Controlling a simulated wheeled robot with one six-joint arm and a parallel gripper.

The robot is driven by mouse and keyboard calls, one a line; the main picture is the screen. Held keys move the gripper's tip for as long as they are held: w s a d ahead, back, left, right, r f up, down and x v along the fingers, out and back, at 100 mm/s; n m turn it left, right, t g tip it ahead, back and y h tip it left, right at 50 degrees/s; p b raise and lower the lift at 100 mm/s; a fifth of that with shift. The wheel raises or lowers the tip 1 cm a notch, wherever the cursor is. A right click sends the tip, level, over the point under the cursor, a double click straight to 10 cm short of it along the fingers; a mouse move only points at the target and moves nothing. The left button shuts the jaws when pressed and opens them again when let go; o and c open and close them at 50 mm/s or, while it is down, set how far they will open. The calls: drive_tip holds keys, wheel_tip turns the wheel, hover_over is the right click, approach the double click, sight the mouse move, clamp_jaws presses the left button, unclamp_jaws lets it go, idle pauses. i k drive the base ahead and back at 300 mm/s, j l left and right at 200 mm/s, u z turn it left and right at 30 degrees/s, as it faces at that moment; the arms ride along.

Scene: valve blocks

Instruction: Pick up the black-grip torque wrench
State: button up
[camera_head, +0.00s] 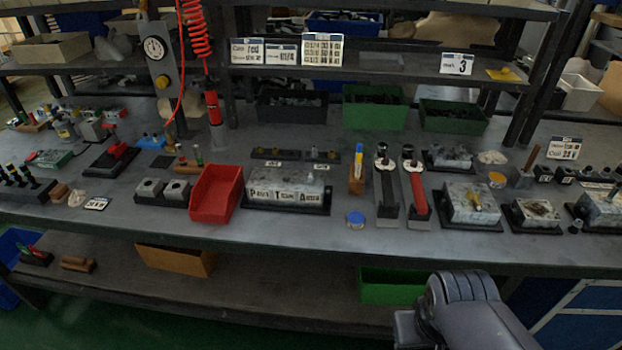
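Two torque wrenches lie side by side in a holder on the bench, right of centre, pointing away from me. The left one, the black-grip torque wrench (387,192), has a dark handle and a round head at its far end. The right one, the red-grip torque wrench (418,195), has a red handle. A grey part of my arm shows at the bottom right, in front of the bench and well below the wrenches. My gripper's fingers are not visible.
A blue-capped round tin (355,219) and a wooden block with a yellow-blue tube (357,170) stand left of the wrenches. Valve blocks (472,203) stand close on the right. A red bin (216,194) is further left. The bench's front strip is mostly clear.

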sight(386, 172)
drive_tip(key=i+j, duration=0.1)
drive_tip(key=i, duration=0.8)
drive_tip(key=l+z, duration=0.05)
